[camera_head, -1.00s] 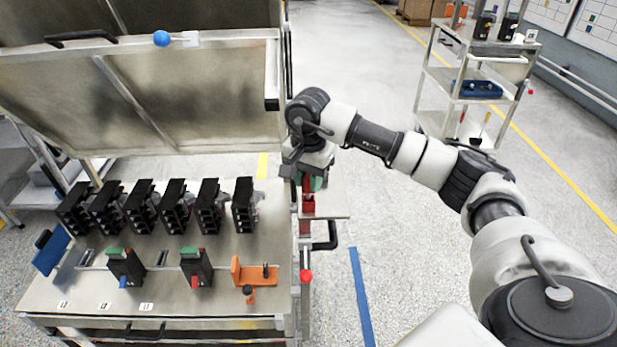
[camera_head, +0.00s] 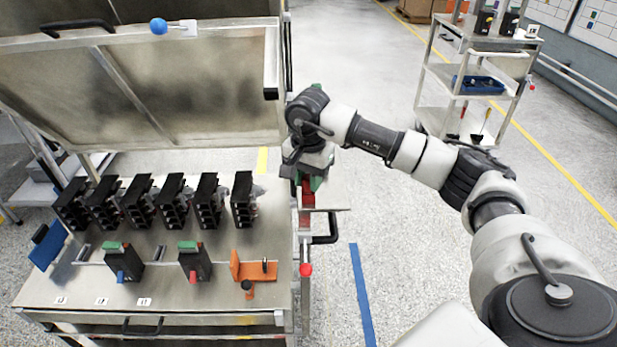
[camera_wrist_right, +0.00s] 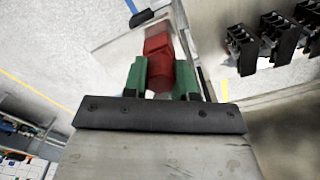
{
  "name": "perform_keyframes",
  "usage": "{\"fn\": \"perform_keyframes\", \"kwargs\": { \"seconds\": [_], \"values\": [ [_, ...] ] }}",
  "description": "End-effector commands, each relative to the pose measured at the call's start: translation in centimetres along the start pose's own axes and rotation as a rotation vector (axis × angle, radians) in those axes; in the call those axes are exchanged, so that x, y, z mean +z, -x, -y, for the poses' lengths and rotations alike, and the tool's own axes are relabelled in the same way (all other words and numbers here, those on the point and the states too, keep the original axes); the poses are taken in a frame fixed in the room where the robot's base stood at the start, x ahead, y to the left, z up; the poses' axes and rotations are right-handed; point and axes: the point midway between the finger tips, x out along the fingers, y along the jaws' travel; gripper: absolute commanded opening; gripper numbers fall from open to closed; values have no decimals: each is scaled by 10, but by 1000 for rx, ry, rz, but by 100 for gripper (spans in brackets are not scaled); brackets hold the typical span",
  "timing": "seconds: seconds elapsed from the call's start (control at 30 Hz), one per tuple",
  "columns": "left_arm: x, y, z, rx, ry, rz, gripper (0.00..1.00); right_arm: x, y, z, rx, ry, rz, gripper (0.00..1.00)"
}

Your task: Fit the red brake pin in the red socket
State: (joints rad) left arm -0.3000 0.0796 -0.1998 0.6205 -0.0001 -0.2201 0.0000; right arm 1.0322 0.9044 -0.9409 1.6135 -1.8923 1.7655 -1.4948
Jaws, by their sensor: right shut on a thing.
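My right gripper (camera_head: 309,182) is over the small side shelf (camera_head: 330,210) at the right edge of the workbench, pointing down. Its green fingers are shut on a red piece, which I take to be the red brake pin (camera_wrist_right: 159,78). Just beyond it in the right wrist view is another red block, seemingly the red socket (camera_wrist_right: 157,42). In the head view the red parts are largely below the gripper, so I cannot tell whether the pin is in the socket or only close to it. My left gripper is not in view.
Several black breakers (camera_head: 172,200) stand in a row on the bench, with a blue-handled switch (camera_head: 122,262) and a red-handled one (camera_head: 194,262) in front. An orange bracket (camera_head: 250,268) is at right. A raised metal lid (camera_head: 150,95) stands behind.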

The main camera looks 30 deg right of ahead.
Motion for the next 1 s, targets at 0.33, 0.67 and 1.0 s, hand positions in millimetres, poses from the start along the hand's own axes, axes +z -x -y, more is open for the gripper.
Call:
{"fn": "perform_keyframes", "kwargs": {
  "seconds": [0.33,0.67,1.0],
  "values": [
    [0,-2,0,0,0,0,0,0,-3,0,0,0,0,57],
    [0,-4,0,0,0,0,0,0,0,0,-1,0,-1,57],
    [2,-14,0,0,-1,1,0,0,60,1,-5,0,-3,57]
  ]
}}
